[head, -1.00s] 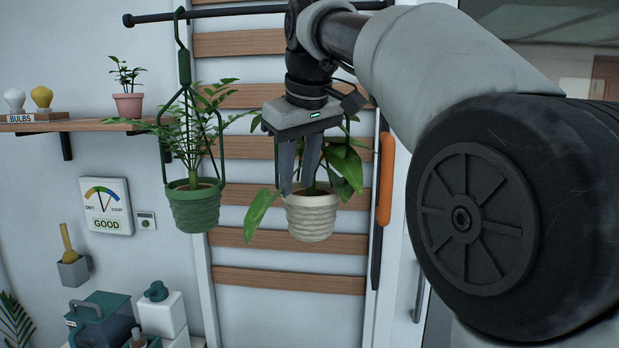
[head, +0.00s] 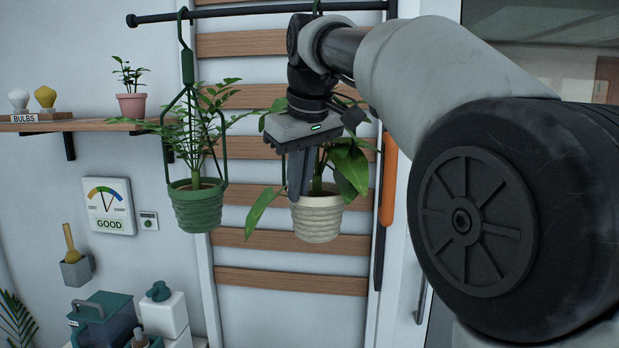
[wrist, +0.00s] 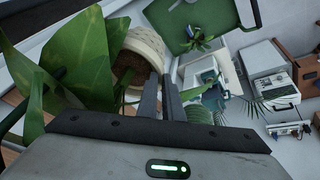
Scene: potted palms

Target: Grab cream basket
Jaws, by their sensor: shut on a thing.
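The cream basket (head: 318,221) hangs in front of the wooden slats, with a broad-leaved plant growing in it. It also shows in the wrist view (wrist: 146,42), with its rim and dark soil in sight. My gripper (head: 298,198) reaches down from above at the left part of the basket's rim.
A green hanging basket (head: 195,207) with a fern hangs close on the left from the dark rail (head: 240,12). A shelf (head: 90,125) with a pink pot (head: 131,106) and bulbs is further left. An orange-handled tool (head: 388,180) hangs just right of the basket.

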